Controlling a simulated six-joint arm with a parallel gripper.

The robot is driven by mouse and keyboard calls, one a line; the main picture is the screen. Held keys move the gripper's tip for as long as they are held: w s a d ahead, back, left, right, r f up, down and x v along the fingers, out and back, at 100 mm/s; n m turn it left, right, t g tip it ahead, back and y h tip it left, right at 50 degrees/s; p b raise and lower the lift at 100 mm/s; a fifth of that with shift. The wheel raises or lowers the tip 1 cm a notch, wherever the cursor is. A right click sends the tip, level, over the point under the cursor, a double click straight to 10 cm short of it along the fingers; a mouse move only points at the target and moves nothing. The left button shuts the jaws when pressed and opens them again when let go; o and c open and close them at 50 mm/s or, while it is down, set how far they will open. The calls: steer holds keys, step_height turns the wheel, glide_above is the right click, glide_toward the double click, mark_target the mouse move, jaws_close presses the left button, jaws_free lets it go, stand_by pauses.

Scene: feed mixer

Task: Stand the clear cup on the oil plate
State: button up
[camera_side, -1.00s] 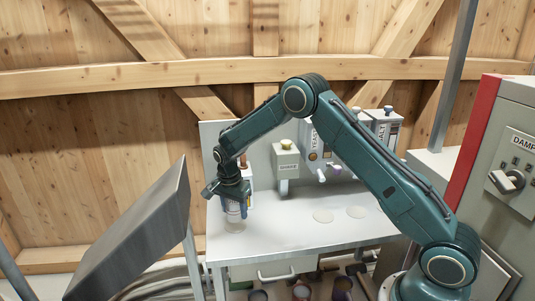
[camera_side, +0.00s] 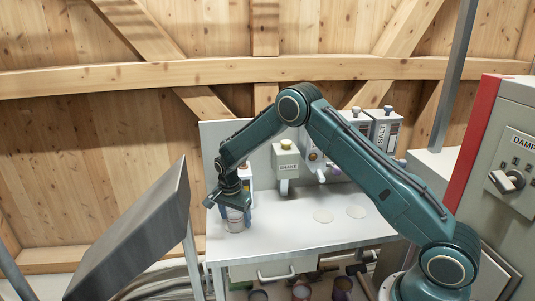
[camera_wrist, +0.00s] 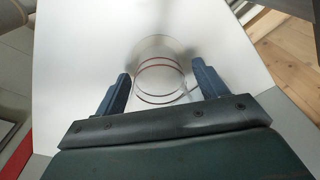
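The clear cup (camera_side: 235,224) is upright between the fingers of my gripper (camera_side: 236,216), low at the left end of the metal table. In the wrist view the cup (camera_wrist: 160,82) shows as see-through with dark reddish rings, and a gap shows between it and each finger. My gripper (camera_wrist: 161,85) is open around it. A pale round plate (camera_wrist: 163,45) shows around and beyond the cup in the wrist view; I take it as the oil plate. The cup looks to be on this plate, but the contact at its base is hard to make out.
Two bare round plates (camera_side: 322,215) and (camera_side: 356,211) lie to the right on the table (camera_side: 285,233). A dispenser (camera_side: 245,174) stands close behind my gripper, partly hidden. Another dispenser (camera_side: 286,162) is mounted right of it. A slanted metal panel (camera_side: 140,235) stands left.

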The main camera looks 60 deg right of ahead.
steer(key=r, duration=0.4)
steer(key=a+r, duration=0.1)
steer(key=r, duration=0.6)
steer(key=shift+a+r, duration=0.2)
steer(key=shift+r, duration=0.15)
steer(key=shift+s+r, duration=0.1)
steer(key=shift+r, duration=0.15)
stand_by(0.3)
